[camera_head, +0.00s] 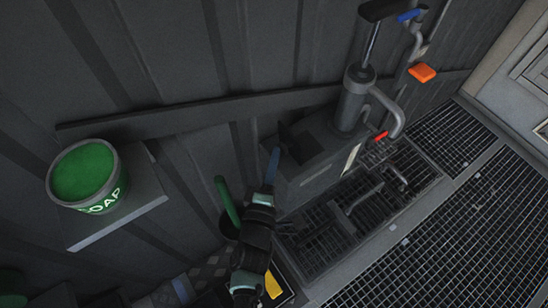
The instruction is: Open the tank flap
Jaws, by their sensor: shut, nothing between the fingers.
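The grey tank (318,178) is a box against the wall, with a hand pump on its top. A dark plate (301,145), which looks like the tank flap, is at the left end of the tank top. It seems tilted up, but its angle and hinge are hard to tell. My gripper (272,162) is shut and empty. Its blue-grey fingers point up beside the left end of the tank, just left of the dark plate. I cannot tell whether they touch it.
The grey pump (352,100) has a spout and a red tip (381,136). An orange block (422,72) is on the pipe at upper right. A green soap tub (85,172) stands on a wall shelf (120,222) at left. Grating (470,235) covers the floor at right.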

